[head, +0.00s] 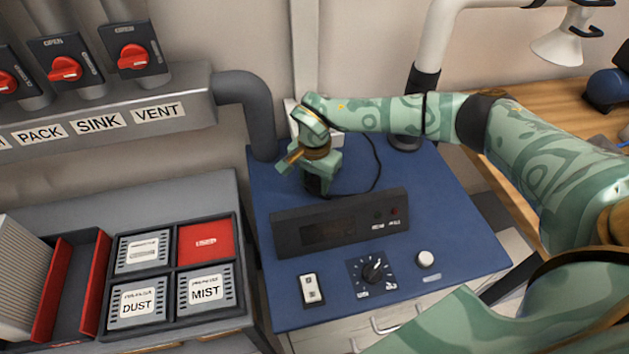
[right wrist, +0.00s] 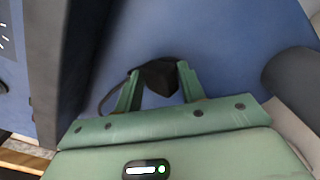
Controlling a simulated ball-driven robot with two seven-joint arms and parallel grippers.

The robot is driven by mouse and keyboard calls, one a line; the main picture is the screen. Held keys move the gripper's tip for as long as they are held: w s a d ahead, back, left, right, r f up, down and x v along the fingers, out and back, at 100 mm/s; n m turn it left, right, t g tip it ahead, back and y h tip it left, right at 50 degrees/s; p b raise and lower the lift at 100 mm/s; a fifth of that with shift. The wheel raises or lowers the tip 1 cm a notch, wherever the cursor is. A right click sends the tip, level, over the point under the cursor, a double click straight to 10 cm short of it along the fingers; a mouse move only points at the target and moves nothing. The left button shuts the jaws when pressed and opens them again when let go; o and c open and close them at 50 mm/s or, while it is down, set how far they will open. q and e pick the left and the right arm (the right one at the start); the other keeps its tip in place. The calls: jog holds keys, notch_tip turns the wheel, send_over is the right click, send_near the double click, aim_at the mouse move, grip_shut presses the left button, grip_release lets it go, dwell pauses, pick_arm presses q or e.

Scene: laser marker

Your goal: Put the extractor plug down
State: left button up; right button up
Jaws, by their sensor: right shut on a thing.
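My right gripper (head: 316,186) is low over the back left of the blue bench top (head: 440,205), behind the black display box. In the right wrist view its two green fingers (right wrist: 158,80) are shut on a small black plug (right wrist: 158,74), one finger on each side. A thin black cord leads off from the plug and also shows in the head view, curving to the right of the gripper. The gripper mostly hides the plug in the head view. I cannot tell whether the plug touches the bench top. My left gripper is not in view.
The black display box (head: 340,222) stands just in front of the gripper. A white rocker switch (head: 311,289), a black dial (head: 373,270) and a white knob (head: 425,258) are nearer the front. A grey pipe (head: 258,115) rises at the back left. Blue surface right of the cord is clear.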

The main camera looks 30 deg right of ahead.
aim_at(316, 181)
jog(key=shift+s+d+f, duration=0.1)
jog(key=shift+s+f, duration=0.1)
jog(key=shift+s+f, duration=0.1)
jog(key=shift+f, duration=0.5)
jog(key=o, duration=1.3)
notch_tip(316, 181, up, 14)
jog(key=p, duration=0.3)
jog(key=shift+w+f, duration=0.2)
jog(key=shift+s+f, duration=0.1)
